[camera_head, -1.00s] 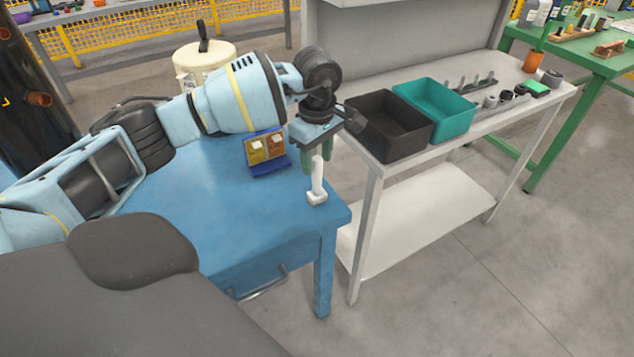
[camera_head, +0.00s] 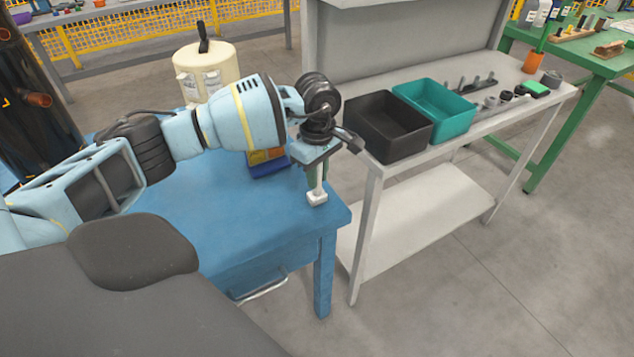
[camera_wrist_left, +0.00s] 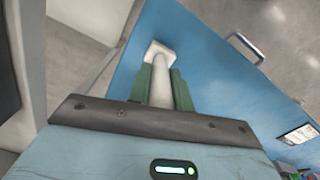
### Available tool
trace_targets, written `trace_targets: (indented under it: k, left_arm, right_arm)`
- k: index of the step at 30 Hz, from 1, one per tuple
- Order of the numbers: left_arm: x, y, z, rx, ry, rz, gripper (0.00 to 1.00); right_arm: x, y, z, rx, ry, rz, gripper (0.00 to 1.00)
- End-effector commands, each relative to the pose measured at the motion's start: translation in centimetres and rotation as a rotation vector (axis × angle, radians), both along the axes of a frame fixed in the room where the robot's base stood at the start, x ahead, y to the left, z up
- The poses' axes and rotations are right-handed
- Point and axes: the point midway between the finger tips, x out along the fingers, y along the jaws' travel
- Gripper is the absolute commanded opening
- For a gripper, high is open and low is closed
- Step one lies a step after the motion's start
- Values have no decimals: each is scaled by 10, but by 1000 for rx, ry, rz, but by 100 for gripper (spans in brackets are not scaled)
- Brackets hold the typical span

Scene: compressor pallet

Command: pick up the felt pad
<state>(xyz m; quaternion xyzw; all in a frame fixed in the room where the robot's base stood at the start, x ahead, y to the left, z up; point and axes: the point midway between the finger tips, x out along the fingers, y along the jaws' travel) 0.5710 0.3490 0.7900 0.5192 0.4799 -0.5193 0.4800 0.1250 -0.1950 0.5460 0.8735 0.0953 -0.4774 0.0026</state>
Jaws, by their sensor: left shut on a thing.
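The felt pad (camera_head: 317,198) is a white piece with a square foot and an upright stem. It stands near the right corner of the blue table (camera_head: 215,215). My left gripper (camera_head: 317,175) is over it, pointing down, with its green fingers around the stem. In the left wrist view the gripper (camera_wrist_left: 161,85) is shut on the white stem, one finger on each side, and the pad's square foot (camera_wrist_left: 158,50) shows beyond the fingertips. The foot appears to be on or very close to the table top. My right gripper is not in view.
A blue holder (camera_head: 270,168) with orange and yellow items sits behind my left arm. A black bin (camera_head: 388,127) and a teal bin (camera_head: 437,110) stand on the grey bench to the right. A cream canister (camera_head: 205,70) stands behind. The blue table's front is clear.

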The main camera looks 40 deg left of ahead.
Motion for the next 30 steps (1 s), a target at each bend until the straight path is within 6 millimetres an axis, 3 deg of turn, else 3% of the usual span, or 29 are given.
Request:
trace_targets:
  k: [8,17,30]
  left_arm:
    - [0,0,5,0,-2,0,0]
    - [-1,1,38,1,-2,-1,0]
    - [-94,13,43,3,1,-1,0]
  right_arm:
    - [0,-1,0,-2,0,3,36]
    - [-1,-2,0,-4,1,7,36]
    - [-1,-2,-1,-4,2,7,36]
